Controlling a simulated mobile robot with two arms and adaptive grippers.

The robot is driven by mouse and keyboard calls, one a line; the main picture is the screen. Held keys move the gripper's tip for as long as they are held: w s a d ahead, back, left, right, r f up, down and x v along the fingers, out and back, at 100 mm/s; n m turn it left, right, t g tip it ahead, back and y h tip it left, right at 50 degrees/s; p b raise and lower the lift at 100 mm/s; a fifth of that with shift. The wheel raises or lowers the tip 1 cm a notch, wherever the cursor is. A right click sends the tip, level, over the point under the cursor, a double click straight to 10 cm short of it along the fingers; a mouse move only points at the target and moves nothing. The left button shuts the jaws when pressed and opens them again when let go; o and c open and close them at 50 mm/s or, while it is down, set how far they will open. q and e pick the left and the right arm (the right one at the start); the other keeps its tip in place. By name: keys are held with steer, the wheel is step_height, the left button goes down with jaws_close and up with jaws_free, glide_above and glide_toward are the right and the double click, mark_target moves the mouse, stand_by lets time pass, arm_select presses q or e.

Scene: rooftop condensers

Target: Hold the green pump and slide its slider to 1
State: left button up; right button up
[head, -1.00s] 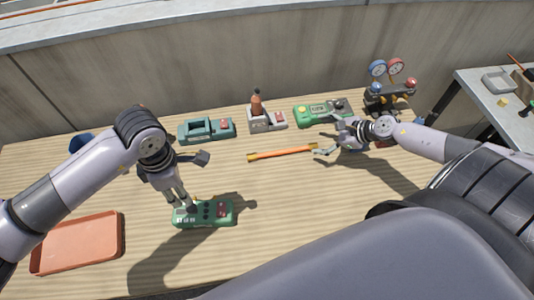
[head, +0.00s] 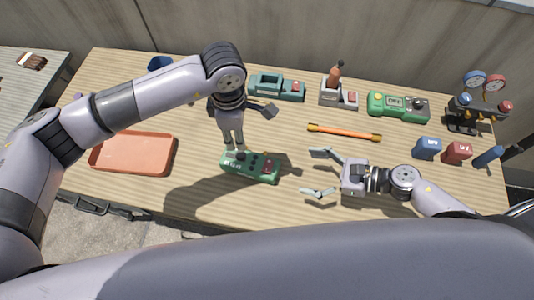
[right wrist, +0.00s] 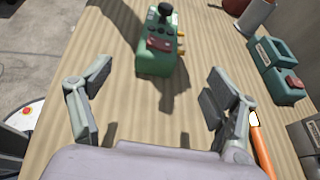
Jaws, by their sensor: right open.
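The green pump (head: 250,167) lies on the wooden table, a green box with dark knobs and a red part at its right end. It also shows in the right wrist view (right wrist: 155,58), ahead of the right fingers, with yellow parts on its side. Its slider and any numbers are too small to make out. My left gripper (head: 232,147) points down at the pump's left end; whether its fingers grip is unclear. My right gripper (head: 320,173) is open and empty, its fingers (right wrist: 158,80) spread to the right of the pump and apart from it.
An orange-handled rod (head: 344,132) lies behind my right gripper. A teal device (head: 277,88), a grey holder (head: 338,95) and a green meter (head: 398,106) stand along the back. Gauges (head: 475,95) stand at the right. An orange tray (head: 133,153) lies at the left.

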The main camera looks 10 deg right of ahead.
mark_target(240, 154)
steer(key=x, duration=1.6)
steer(key=shift+w+a+f, duration=0.1)
steer(key=shift+a+f, duration=0.05)
steer(key=shift+a, duration=0.15)
arm_select(q)
steer(key=shift+o, duration=0.4)
arm_select(e)
steer(key=shift+d, duration=0.1)
steer(key=c, duration=1.8)
arm_select(q)
steer(key=shift+o, duration=0.9)
steer(key=shift+r+m, duration=0.1)
steer(key=shift+m, duration=0.3)
step_height(240, 154, down, 10)
steer(key=m, duration=1.7)
steer(key=shift+r+m, duration=0.1)
steer(key=shift+m, duration=0.3)
